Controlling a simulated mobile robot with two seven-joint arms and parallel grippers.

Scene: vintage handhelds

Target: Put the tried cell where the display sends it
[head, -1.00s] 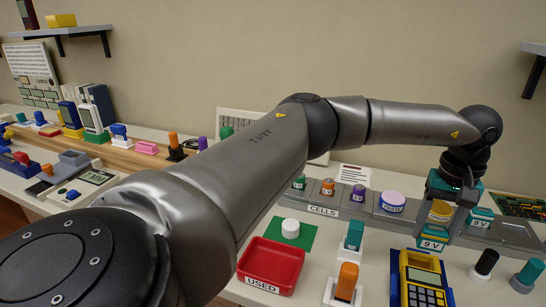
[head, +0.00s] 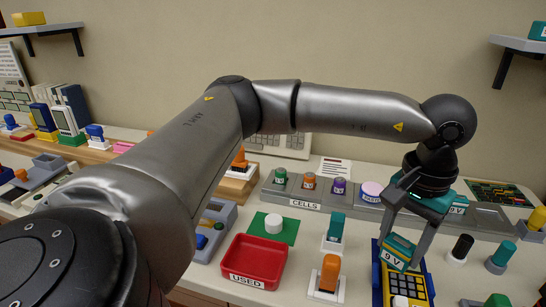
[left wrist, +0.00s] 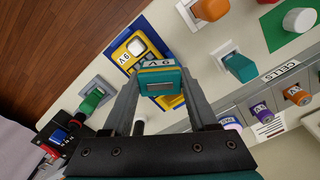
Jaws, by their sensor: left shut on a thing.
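My left gripper (head: 398,245) is shut on a teal cell (head: 397,252) with a "9 V" label. The held cell also shows between the fingers in the left wrist view (left wrist: 160,80). It is over or at a blue and yellow handheld (head: 405,287); I cannot tell whether they touch. The red bin (head: 250,279) is marked "USED". The grey rack (head: 340,207) is marked "CELLS". My right gripper is not in view.
A white round piece (head: 273,223) sits on a green mat (head: 290,236). Upright orange (head: 330,272) and teal (head: 336,226) pieces stand between bin and handheld. Black and teal pieces stand at right.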

